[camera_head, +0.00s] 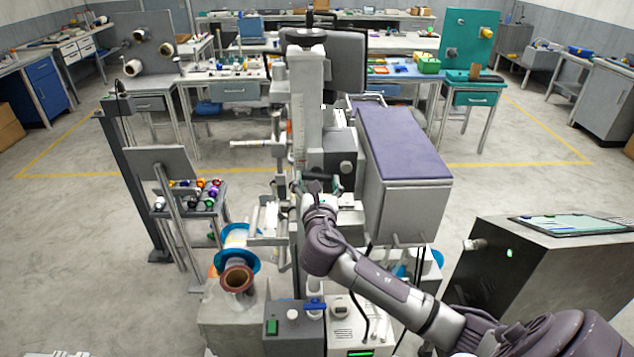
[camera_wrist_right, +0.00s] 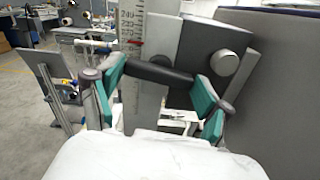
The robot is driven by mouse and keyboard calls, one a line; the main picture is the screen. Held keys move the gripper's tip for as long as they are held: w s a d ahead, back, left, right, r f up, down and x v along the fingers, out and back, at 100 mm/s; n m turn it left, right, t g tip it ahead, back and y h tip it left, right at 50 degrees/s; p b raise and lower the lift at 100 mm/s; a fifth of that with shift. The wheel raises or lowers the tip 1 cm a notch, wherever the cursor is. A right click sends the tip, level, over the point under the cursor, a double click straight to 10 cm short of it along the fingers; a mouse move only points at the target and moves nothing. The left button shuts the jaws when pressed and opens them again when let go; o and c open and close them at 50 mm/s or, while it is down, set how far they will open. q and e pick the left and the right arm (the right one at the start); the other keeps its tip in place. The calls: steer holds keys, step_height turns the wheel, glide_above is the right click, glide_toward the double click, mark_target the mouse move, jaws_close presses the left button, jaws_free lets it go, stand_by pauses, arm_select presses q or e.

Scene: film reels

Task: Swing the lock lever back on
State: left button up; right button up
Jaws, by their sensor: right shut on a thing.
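The lock lever shows in the right wrist view as a thick black bar (camera_wrist_right: 160,74) in front of a grey upright column with a printed scale (camera_wrist_right: 132,45). My right gripper (camera_wrist_right: 155,92) has its two teal finger pads at the ends of this bar, one on each side, and is shut on it. In the head view my right gripper (camera_head: 318,184) is at the middle of the tall machine (camera_head: 308,100), and my arm reaches it from the lower right. The lever is small and mostly hidden by the gripper there. My left gripper is in neither view.
A grey box with a purple top (camera_head: 405,150) stands close to the right of the gripper. A blue-rimmed reel (camera_head: 236,237) sits low at the left. A rack of small coloured spools (camera_head: 190,203) stands further left. A dark console (camera_head: 540,260) is at the right.

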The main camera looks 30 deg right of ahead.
steer(key=shift+f+m+b, duration=0.15)
steer(key=shift+m+b, duration=2.1)
steer(key=shift+m, duration=6.05)
steer(key=o, duration=1.1)
steer(key=shift+s+d, duration=0.1)
